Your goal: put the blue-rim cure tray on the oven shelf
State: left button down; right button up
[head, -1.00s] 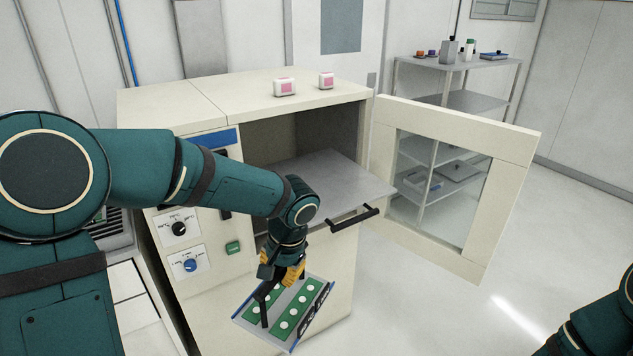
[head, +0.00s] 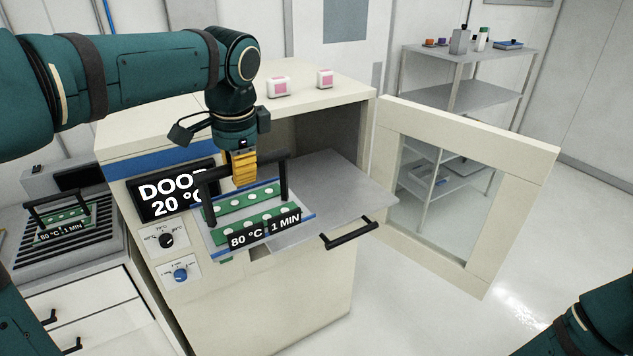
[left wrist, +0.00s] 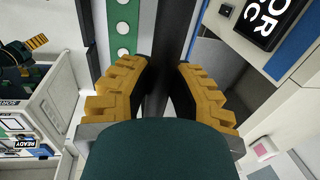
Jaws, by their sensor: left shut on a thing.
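The blue-rim cure tray (head: 266,229), with green boards and an "80 °C 1 MIN" label, hangs by its black handle from my left gripper (head: 243,178). The gripper's yellow fingers are shut on the handle bar; in the left wrist view the fingers (left wrist: 161,85) close on the dark bar, with part of the tray (left wrist: 120,25) beyond. The grey oven shelf (head: 345,195) is pulled out of the oven (head: 290,290). In the head view the tray is in front of the control panel, overlapping the shelf's left side; I cannot tell if they touch. My right gripper is not in view.
The oven door (head: 535,185) stands open to the right. Two pink-and-white boxes (head: 278,87) sit on the oven top. A second handled tray (head: 65,233) rests on a slatted black surface at the left.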

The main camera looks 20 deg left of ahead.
aim_at(311, 191)
jog(key=i, duration=1.15)
